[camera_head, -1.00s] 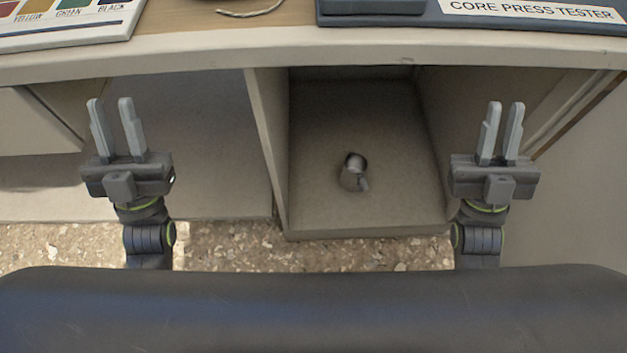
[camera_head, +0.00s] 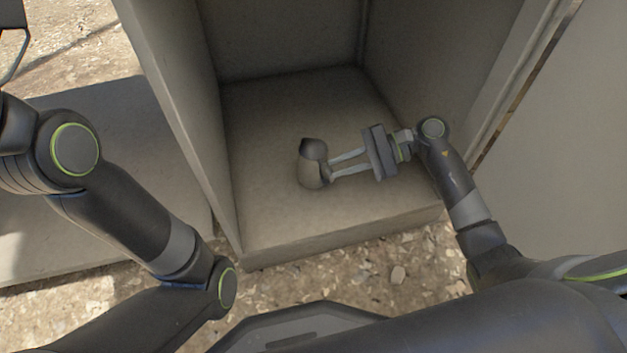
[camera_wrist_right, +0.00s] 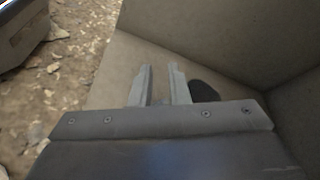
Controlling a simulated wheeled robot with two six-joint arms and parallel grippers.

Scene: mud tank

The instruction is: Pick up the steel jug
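The steel jug (camera_head: 311,172) stands upright on the floor of the open compartment (camera_head: 270,215), with its dark spout at the top. My right gripper (camera_head: 331,165) reaches in from the right, with its two fingers apart and their tips close to the jug's handle side. I cannot tell whether they touch the jug or have the handle between them. In the right wrist view the fingers (camera_wrist_right: 163,82) also stand apart, and a dark rounded patch beside the right finger may be the jug or its shadow. My left gripper is not in view, only its arm.
Compartment walls stand close on the left (camera_head: 185,120) and right, with a back panel behind. The compartment floor around the jug is bare. Pebbly ground (camera_head: 400,270) lies in front of its raised front edge.

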